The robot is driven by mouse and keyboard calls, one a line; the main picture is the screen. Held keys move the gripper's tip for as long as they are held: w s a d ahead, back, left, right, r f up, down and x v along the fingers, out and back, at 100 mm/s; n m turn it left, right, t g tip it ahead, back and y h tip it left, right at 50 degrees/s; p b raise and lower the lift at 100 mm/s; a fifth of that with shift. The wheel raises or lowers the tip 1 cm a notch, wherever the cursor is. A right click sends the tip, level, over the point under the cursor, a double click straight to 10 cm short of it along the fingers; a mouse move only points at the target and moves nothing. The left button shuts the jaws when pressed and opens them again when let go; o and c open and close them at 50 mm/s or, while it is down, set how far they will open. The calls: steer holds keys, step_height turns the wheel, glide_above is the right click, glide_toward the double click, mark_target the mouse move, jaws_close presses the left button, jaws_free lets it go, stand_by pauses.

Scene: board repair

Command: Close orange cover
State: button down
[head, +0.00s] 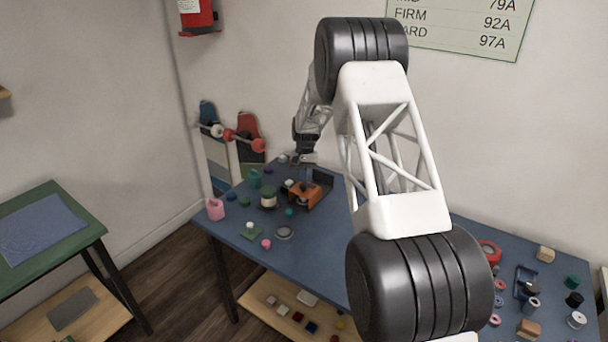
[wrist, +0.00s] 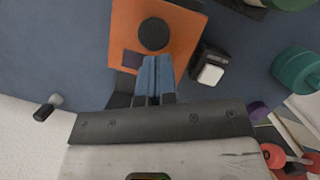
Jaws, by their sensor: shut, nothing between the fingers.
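The orange cover (head: 303,195) is on a dark unit at the back of the blue table in the head view. In the wrist view it is a flat orange panel (wrist: 180,28) with a black round disc on its face. My gripper (wrist: 155,62) is shut and empty, its blue fingers side by side. In that view its tips overlap the panel's near edge; whether they touch cannot be told. In the head view my gripper (head: 306,172) is small, just behind the orange cover. The cover's exact tilt is unclear.
A green-and-cream spool (head: 268,198) and a pink mug (head: 215,209) stand left of the unit. A dark block with a white top (wrist: 210,72) is close beside the orange panel. A teal round thing (wrist: 297,70) lies farther right. The table's front middle is fairly clear.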

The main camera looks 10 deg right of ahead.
steer(key=shift+s+a+f, duration=0.1)
steer(key=shift+s+a, duration=0.7)
steer(key=shift+s, duration=0.25)
steer(key=shift+w, duration=0.15)
steer(key=shift+w+d, duration=0.2)
steer(key=shift+w, duration=0.3)
steer(key=w, duration=0.1)
steer(key=w+r, duration=0.1)
steer(key=w+d, duration=0.1)
steer(key=shift+r, duration=0.3)
steer(key=v, duration=0.9)
steer(key=shift+r, duration=0.2)
steer(key=shift+s, duration=0.15)
